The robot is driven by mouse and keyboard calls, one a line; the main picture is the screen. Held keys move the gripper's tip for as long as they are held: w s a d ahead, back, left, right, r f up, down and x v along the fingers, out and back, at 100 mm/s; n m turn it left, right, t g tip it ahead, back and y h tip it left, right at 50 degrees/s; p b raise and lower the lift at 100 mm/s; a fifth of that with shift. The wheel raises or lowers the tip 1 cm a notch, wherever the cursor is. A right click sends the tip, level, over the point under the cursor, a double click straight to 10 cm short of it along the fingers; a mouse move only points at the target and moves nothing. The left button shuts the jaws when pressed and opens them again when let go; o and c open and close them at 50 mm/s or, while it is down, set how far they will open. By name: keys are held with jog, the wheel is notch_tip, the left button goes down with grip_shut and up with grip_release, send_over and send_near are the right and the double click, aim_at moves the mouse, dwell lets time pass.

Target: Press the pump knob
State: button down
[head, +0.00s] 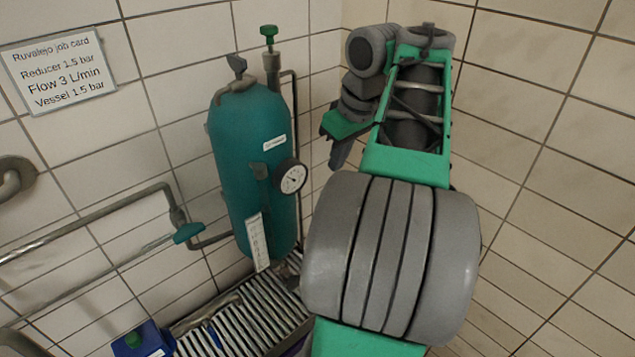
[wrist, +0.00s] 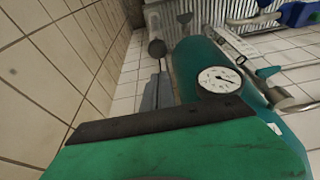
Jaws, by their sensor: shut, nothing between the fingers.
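A blue box, which looks like the pump, sits at the lower left of the head view (head: 150,342), partly cut off by the frame edge. A green knob (head: 133,338) stands on its top. Blue parts, perhaps the same box, show at the top right corner of the wrist view (wrist: 300,15). My gripper (head: 340,152) is shut and empty, right of the teal tank and well away from the blue box. Its dark fingers show in the wrist view (wrist: 157,92), left of the tank's gauge. I cannot tell whether the knob is pressed.
A teal tank (head: 240,150) with a gauge (head: 290,177) stands in the corner. A green-topped valve (head: 268,35) rises behind it. Pipes with a teal lever (head: 188,233) run along the left wall. A slatted metal grate (head: 240,325) lies below. A job card (head: 62,72) hangs left.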

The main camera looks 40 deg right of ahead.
jog(key=b+x, duration=0.1)
jog(key=x, duration=0.3)
jog(key=b+x, duration=0.2)
jog(key=x, duration=0.2)
jog(key=b+x, duration=0.2)
jog(key=x, duration=0.2)
jog(key=shift+s+a+f, duration=0.15)
jog(key=shift+s+f, duration=0.15)
jog(key=shift+f, duration=0.85)
jog(key=shift+b, duration=0.3)
notch_tip(320, 180, down, 6)
jog(key=b, duration=0.5)
jog(key=shift+f, duration=0.2)
jog(key=shift+s, duration=0.1)
